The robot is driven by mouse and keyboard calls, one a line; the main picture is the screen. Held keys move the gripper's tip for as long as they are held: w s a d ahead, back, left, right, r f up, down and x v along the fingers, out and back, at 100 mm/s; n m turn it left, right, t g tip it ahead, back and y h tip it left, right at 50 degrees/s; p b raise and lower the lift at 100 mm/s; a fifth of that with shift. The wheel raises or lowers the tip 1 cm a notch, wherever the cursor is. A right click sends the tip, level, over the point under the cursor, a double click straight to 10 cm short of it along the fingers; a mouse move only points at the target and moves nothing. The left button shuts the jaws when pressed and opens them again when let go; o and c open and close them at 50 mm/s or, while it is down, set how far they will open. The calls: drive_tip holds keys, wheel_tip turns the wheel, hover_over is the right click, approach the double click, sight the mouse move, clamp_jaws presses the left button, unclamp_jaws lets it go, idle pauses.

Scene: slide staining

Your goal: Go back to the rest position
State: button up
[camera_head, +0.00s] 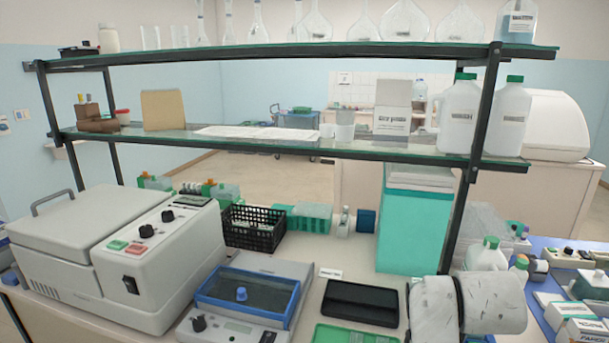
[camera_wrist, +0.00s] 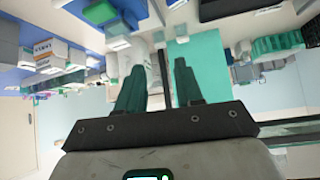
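My gripper (camera_wrist: 159,72) shows in the wrist view with two dark green fingers standing apart. It is open, and nothing is seen held between the fingers. The wrist picture appears upside down, with the bench things toward the top. A large teal box (camera_wrist: 208,62) shows behind the right finger, apart from it as far as I can tell. The same teal box (camera_head: 413,232) stands under the shelf in the head view. I cannot make out the gripper in the head view.
A two-tier shelf (camera_head: 300,146) with glassware and bottles spans the bench. A white centrifuge-like machine (camera_head: 135,255) stands left, beside a black basket (camera_head: 252,229). A blue-rimmed device (camera_head: 245,292) and black tray (camera_head: 360,303) lie in front. A blue mat (camera_head: 540,246) with boxes lies right.

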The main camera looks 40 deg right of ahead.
drive_tip(key=s+a+f+n+y, duration=0.2)
drive_tip(key=a+f+n+y, duration=0.3)
drive_tip(key=a+f, duration=0.6)
drive_tip(key=s+a+f+n+y, duration=0.3)
drive_tip(key=a+f+n, duration=0.45)
drive_tip(key=a, duration=0.65)
drive_tip(key=s+d+f+m+g, duration=0.1)
drive_tip(key=s+f+g, duration=0.2)
drive_tip(key=s+f, duration=0.2)
drive_tip(key=s, duration=0.3)
drive_tip(key=shift+s+d+f+g+h, duration=0.2)
drive_tip(key=shift+s+d+g+h, duration=0.1)
drive_tip(key=shift+s+d+h, duration=0.1)
